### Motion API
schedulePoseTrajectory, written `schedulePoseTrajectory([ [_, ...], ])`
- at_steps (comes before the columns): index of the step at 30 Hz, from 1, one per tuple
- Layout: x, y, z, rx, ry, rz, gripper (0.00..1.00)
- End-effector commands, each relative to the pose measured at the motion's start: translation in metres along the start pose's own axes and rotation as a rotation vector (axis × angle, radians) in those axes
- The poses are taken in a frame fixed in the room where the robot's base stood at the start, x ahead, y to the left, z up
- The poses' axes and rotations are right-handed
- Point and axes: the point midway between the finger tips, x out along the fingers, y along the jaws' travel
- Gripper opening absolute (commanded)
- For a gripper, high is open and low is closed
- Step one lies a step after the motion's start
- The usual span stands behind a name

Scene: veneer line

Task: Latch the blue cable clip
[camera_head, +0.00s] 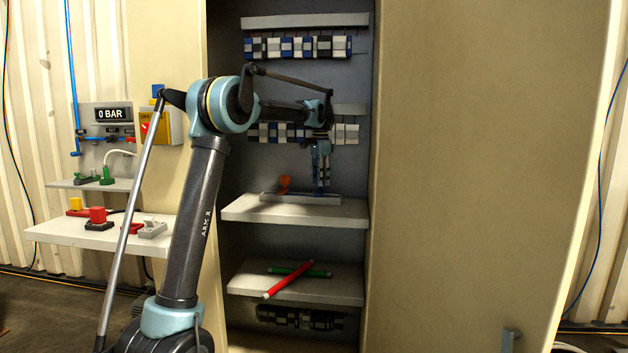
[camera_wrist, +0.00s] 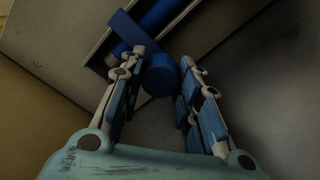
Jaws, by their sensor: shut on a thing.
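The blue cable clip shows in the wrist view as a blue arm with a round blue knob (camera_wrist: 160,76). A straight blue bar (camera_wrist: 166,12) lies close beside it in a grey base. My gripper (camera_wrist: 161,64) has one finger on each side of the knob and is shut on it. In the head view my gripper (camera_head: 321,184) points down over the right part of a grey base (camera_head: 270,197) on the middle cabinet shelf. The blue clip is too small and covered there to make out. I cannot tell whether it is latched.
An orange piece (camera_head: 284,184) stands on the base, left of my gripper. Terminal rows (camera_head: 300,47) hang above in the cabinet. A red rod (camera_head: 288,280) and a green rod (camera_head: 316,273) lie on the lower shelf (camera_head: 340,288). Cabinet walls close in both sides.

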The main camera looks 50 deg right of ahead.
Motion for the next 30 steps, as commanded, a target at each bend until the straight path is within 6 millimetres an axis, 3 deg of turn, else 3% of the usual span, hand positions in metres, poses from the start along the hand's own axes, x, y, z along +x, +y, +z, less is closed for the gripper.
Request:
schedulePoseTrajectory([
  [10, -0.001, -0.005, 0.002, -0.001, -0.002, -0.008, 0.0],
  [11, -0.001, -0.005, 0.002, -0.002, -0.002, -0.008, 0.35],
  [13, -0.001, -0.004, 0.002, -0.001, -0.003, -0.008, 0.51],
  [24, -0.002, -0.001, -0.001, 0.002, -0.001, -0.004, 0.51],
  [30, -0.022, -0.001, -0.001, 0.002, -0.001, -0.003, 0.51],
])
